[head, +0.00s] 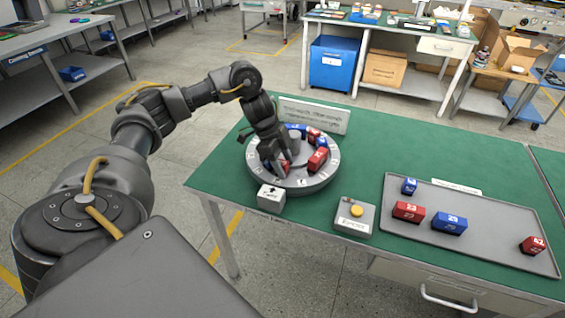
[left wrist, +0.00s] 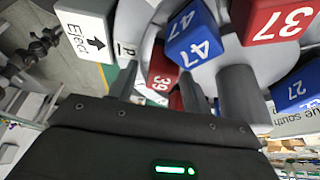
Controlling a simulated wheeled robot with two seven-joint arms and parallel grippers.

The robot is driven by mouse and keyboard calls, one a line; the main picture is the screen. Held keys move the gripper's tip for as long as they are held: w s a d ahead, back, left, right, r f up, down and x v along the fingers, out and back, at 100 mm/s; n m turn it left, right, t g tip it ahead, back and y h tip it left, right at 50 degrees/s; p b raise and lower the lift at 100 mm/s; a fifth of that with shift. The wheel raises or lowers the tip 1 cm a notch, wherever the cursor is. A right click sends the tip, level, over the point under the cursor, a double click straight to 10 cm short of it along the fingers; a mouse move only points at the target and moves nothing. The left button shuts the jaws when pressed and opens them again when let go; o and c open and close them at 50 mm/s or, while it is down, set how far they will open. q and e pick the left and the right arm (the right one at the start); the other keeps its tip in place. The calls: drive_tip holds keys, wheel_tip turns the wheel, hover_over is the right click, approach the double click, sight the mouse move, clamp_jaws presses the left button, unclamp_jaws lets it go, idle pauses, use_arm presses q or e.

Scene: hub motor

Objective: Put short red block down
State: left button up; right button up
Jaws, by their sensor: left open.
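My left gripper (head: 283,165) is open and points down into the round grey dial (head: 312,184) on the green table. In the left wrist view its dark fingers (left wrist: 182,82) stand apart. A red block marked 39 (left wrist: 162,68) shows between them, partly hidden; it also shows as a small red patch in the head view (head: 285,165). I cannot tell whether a finger touches it. A blue block marked 47 (left wrist: 193,42) and a larger red block marked 37 (left wrist: 275,20) sit close by. My right gripper is not in view.
The dial holds more red and blue blocks around a grey centre. A white arrow box (head: 271,198) stands at its front edge, with a yellow-button box (head: 355,216) to the right. A grey tray (head: 480,248) holds several blocks and has bare room. A sign (head: 314,115) stands behind.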

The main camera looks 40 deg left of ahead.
use_arm(q)
drive_tip(key=shift+r, duration=0.1)
drive_tip(key=p+v, duration=0.3)
drive_tip(key=v, duration=0.9)
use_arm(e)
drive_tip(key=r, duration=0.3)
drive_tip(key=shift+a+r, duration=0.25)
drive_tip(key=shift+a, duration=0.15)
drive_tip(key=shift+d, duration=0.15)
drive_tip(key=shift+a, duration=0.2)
